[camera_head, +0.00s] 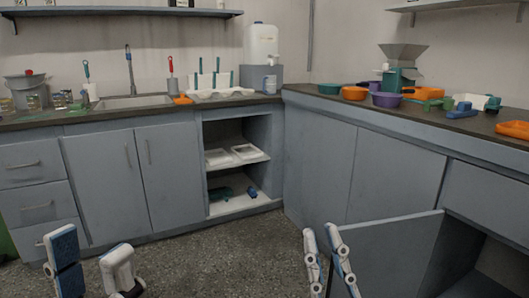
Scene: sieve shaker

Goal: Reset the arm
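My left gripper (92,255) is at the bottom left, in front of the grey cabinets. Its two fingers stand apart with floor and cabinet showing between them, and it holds nothing. My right gripper (322,240) is at the bottom centre-right, over the floor beside an open cabinet door (387,256). Its two fingers are apart with a narrow gap, and nothing shows between them. Both grippers point up in the picture and touch no object that I can see. Most of both arms is out of view.
The open door juts out close to my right gripper. The worktop (455,124) carries orange bowls, a purple bowl (386,99) and a hopper device (402,62). A sink (133,102) and a white water container (262,44) are at the back. The middle floor (215,258) is clear.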

